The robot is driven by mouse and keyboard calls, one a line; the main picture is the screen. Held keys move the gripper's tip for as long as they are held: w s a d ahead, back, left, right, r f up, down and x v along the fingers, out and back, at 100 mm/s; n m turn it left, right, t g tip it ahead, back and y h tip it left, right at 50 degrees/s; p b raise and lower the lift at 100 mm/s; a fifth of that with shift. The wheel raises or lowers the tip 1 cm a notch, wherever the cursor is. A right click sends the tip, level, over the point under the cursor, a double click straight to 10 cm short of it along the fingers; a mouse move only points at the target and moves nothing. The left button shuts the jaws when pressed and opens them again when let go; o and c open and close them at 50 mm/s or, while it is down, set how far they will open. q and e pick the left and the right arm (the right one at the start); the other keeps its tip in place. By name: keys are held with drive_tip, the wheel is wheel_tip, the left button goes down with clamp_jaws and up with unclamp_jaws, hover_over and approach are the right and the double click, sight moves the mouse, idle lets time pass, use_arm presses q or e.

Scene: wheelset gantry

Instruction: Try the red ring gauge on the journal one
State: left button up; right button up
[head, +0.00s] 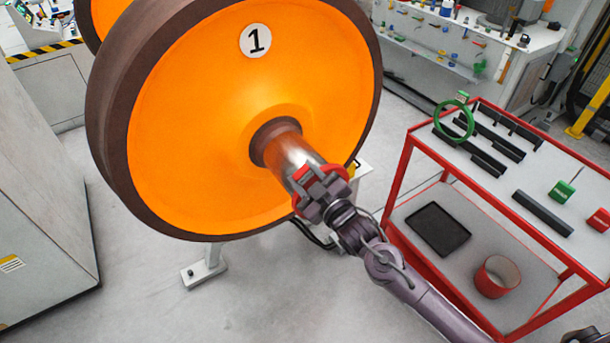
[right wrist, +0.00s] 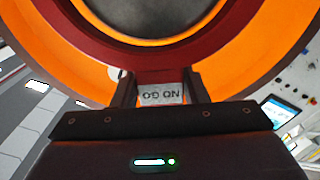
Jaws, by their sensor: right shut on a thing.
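Journal one (head: 290,155) is the bright steel shaft end sticking out of the orange wheel marked 1 (head: 190,130). My right gripper (head: 322,188) is at its outer end, shut on the red ring gauge (head: 299,204). The gripper hides much of the ring in the head view. In the right wrist view the red ring (right wrist: 150,62) arches above the fingers. The fingers (right wrist: 160,92) close on its grey tag (right wrist: 161,95), which reads NO GO upside down. I cannot tell whether the ring is around the journal or just before its end.
A red cart (head: 400,175) stands at right. On its top are a green ring gauge (head: 438,118), dark bars, a green block (head: 562,192) and a red block (head: 599,220). Its lower shelf holds a black tray (head: 438,229) and a red cup (head: 497,277). Grey cabinet (head: 40,200) at left.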

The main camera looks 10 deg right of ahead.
drive_tip(key=shift+w+a, duration=0.15)
drive_tip(key=shift+w, duration=0.2)
idle(0.3)
idle(0.5)
drive_tip(key=shift+p+v, duration=0.5)
drive_tip(key=shift+v, duration=0.5)
drive_tip(key=shift+p+v, duration=0.9)
drive_tip(key=shift+v, duration=1.2)
drive_tip(key=shift+r, duration=0.1)
